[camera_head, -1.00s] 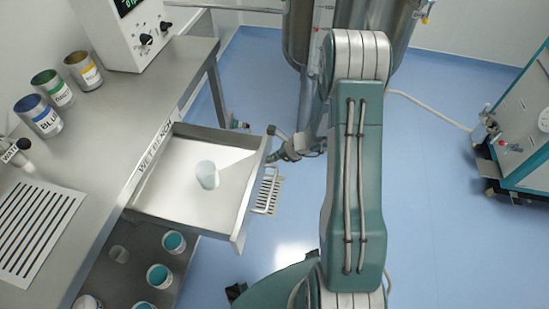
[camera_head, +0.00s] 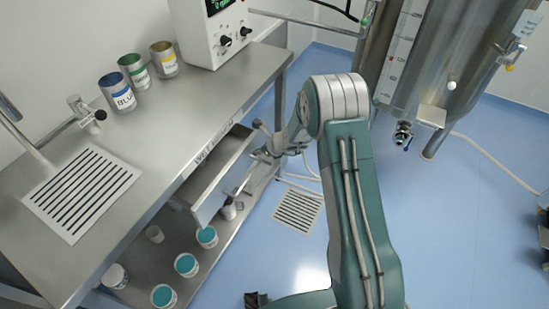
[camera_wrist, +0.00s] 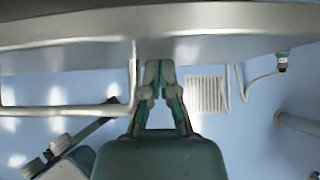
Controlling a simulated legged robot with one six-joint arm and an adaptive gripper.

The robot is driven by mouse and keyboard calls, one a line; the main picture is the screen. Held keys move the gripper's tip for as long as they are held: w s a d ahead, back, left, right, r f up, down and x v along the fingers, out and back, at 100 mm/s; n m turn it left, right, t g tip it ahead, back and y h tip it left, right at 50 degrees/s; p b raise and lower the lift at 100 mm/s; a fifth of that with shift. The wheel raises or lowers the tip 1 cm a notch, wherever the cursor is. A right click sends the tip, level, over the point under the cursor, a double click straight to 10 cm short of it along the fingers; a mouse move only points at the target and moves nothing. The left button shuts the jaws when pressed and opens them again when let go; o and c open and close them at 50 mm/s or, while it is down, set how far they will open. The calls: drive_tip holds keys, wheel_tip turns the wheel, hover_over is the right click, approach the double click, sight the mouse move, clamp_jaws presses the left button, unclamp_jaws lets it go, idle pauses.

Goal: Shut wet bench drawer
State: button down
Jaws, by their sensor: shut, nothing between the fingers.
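The wet bench drawer (camera_head: 212,207) sticks out a little below the bench top in the head view. A narrow strip of its inside shows behind the front panel. In the wrist view a grey metal edge (camera_wrist: 225,48) runs across the top, and a bar like the drawer handle (camera_wrist: 60,110) shows at left. My gripper (camera_wrist: 160,68) is shut and empty, its tips close under that edge, right of the bar; I cannot tell whether they touch. In the head view my gripper (camera_head: 262,152) is small at the drawer's far end, partly hidden.
Pots with teal contents (camera_head: 187,264) stand on the lower shelf. A steel tank (camera_head: 440,75) stands behind my arm. The blue floor at right is mostly clear.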

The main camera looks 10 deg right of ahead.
sight(253, 147)
drive_tip(key=shift+w+a, duration=0.5)
drive_tip(key=shift+a, duration=0.2)
drive_tip(key=shift+w+a, duration=0.45)
drive_tip(key=shift+a, duration=0.2)
